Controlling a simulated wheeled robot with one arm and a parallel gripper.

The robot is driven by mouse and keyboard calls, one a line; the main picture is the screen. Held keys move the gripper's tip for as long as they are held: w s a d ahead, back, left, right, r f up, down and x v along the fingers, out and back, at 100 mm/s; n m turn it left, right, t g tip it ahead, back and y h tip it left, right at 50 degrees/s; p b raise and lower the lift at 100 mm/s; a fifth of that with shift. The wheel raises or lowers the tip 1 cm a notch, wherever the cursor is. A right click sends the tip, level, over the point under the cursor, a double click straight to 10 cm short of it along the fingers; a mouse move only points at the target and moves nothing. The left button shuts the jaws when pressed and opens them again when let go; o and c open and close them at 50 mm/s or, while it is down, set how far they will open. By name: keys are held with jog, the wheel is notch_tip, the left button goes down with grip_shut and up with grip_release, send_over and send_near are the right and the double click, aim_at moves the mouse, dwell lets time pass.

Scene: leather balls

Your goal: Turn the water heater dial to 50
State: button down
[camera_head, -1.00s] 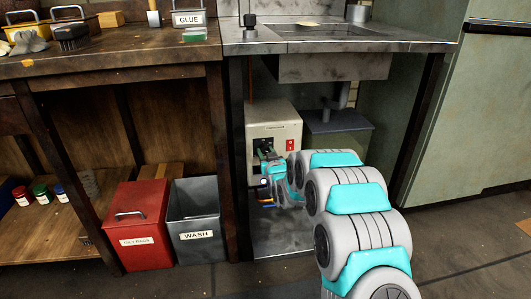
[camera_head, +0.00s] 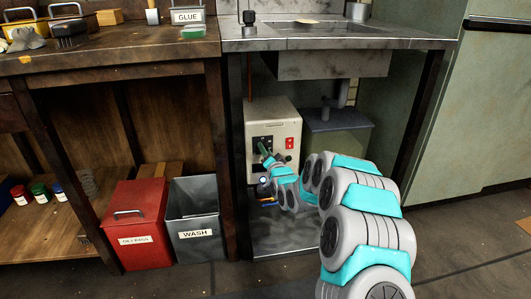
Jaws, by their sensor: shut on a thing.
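The water heater (camera_head: 284,112) is a cream box under the metal sink counter, with a red switch (camera_head: 289,142) on the right of its front. A dark dial plate (camera_head: 258,142) sits on the left of its front. My gripper (camera_head: 266,162) is at the lower part of this plate, and its green fingers are shut at the dial. The dial knob is mostly hidden by the fingers, and its numbers are too small to read. My arm reaches in from the lower right.
A metal sink counter (camera_head: 330,44) stands over the heater, with a table leg (camera_head: 408,130) on the right. A grey bin (camera_head: 352,122) stands behind my arm. A red bin (camera_head: 136,243) and a grey WASH bin (camera_head: 195,215) are on the floor to the left.

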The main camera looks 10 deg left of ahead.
jog(key=shift+f+m, duration=0.1)
jog(key=shift+m, duration=0.7)
jog(key=shift+c, duration=2.2)
grip_release()
jog(key=v, duration=0.7)
jog(key=shift+s, duration=0.4)
jog(key=shift+d, duration=0.15)
